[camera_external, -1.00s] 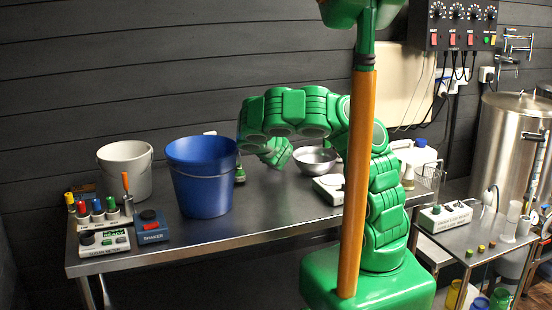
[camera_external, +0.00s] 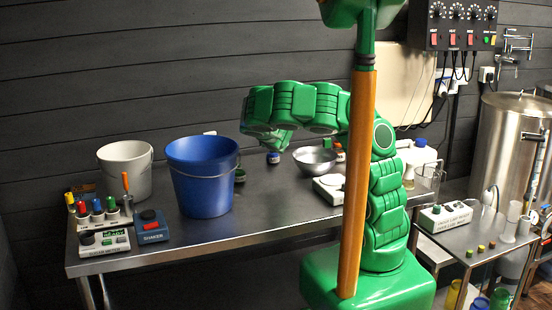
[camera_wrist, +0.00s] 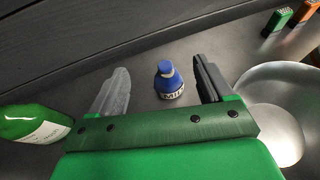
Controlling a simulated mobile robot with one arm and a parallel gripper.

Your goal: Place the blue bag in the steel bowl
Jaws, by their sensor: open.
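The blue bag (camera_wrist: 168,82) has a narrow gathered top and a white label that is partly hidden by my gripper. In the wrist view it sits on the steel table between my two open fingers, a little beyond them and apart from both. My gripper (camera_wrist: 160,88) is open and empty. In the external view the blue bag (camera_external: 274,158) shows small on the table, just below my gripper (camera_external: 272,146), whose fingers are hard to make out. The steel bowl (camera_external: 315,159) stands to the right of the bag; its shiny rim also shows in the wrist view (camera_wrist: 262,80).
A green labelled bottle or bag (camera_wrist: 32,124) lies left of my gripper. Green (camera_wrist: 277,22) and orange (camera_wrist: 305,12) items stand beyond the bowl. A blue bucket (camera_external: 203,180) and a white bucket (camera_external: 125,172) stand at the left. A scale (camera_external: 328,189) sits before the bowl.

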